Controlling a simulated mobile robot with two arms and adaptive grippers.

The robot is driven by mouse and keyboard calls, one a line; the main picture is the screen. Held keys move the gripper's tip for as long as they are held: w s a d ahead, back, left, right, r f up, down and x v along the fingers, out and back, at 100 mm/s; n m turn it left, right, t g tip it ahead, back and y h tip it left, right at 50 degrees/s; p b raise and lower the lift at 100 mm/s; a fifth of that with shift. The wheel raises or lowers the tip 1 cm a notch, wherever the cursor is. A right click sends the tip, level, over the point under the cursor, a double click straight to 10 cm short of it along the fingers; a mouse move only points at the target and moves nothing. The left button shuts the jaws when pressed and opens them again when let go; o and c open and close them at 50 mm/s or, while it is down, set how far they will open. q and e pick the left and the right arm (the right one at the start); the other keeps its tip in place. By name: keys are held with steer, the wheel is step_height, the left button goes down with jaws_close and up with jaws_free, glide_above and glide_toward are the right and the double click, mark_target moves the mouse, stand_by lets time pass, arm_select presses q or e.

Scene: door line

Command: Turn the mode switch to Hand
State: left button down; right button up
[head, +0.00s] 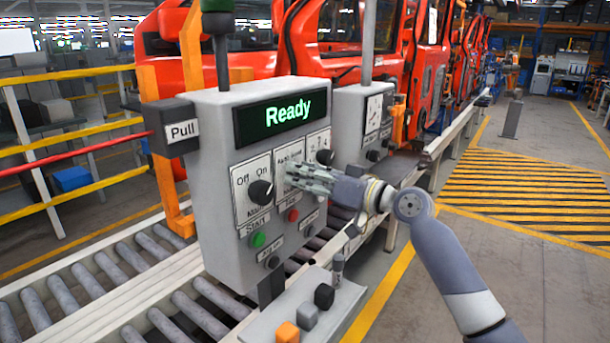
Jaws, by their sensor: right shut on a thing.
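The mode switch's label plate (285,160) is the middle one on the grey control box (210,180). "Auto" is partly readable at its top left; the rest of the lettering and the knob are hidden behind my gripper. My right gripper (289,178) reaches in from the right and is shut on the mode switch knob. I cannot tell which way the knob points. My left gripper is not in view.
An Off/On switch knob (261,192) is just left of my gripper, and another knob (324,157) is close on the right. Below are a green Start button (257,240) and a red button (293,215). The display (284,115) reads "Ready".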

steer(key=shift+r+m+p, duration=0.15)
steer(key=shift+m+p, duration=2.65)
steer(key=shift+m, duration=3.3)
steer(key=o, duration=1.1)
steer(key=shift+c, duration=0.2)
steer(key=shift+d, duration=0.15)
